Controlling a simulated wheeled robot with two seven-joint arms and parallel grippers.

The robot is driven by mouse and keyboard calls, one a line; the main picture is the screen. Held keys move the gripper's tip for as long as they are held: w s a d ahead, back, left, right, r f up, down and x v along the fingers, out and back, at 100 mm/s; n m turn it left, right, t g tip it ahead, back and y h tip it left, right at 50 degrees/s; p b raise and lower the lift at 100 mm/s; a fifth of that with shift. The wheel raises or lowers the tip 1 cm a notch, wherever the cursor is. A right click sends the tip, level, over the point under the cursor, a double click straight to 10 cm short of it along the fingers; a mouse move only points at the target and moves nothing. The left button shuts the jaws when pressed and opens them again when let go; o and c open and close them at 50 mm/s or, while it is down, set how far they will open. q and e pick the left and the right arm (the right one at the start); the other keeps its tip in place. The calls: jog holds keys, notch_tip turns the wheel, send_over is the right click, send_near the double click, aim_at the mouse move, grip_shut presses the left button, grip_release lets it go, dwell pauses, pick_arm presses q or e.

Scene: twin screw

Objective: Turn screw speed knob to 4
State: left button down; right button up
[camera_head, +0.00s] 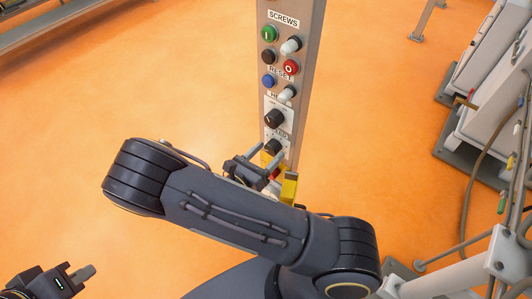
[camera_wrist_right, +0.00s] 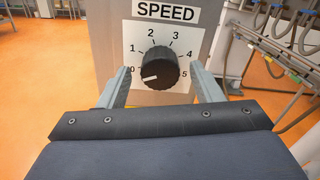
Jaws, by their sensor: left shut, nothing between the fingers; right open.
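The screw speed knob (camera_wrist_right: 160,68) is a black round knob on a white dial marked 0 to 5, under a SPEED label (camera_wrist_right: 166,12). Its white pointer mark faces lower left, at about 0. In the head view the knob (camera_head: 273,147) sits low on the grey control column. My right gripper (camera_head: 267,160) is open in front of it. In the right wrist view its fingers (camera_wrist_right: 161,72) stand one on each side of the knob, with gaps visible. My left gripper (camera_head: 82,275) is shut and empty at the lower left, far from the panel.
Above on the column (camera_head: 300,105) are another black knob (camera_head: 274,118), a red button (camera_head: 290,67), a blue button (camera_head: 268,82), a green button (camera_head: 268,34) and white-tipped switches (camera_head: 291,45). Grey machinery (camera_head: 490,110) stands to the right. Orange floor is open on the left.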

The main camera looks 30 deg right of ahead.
jog(key=c, duration=1)
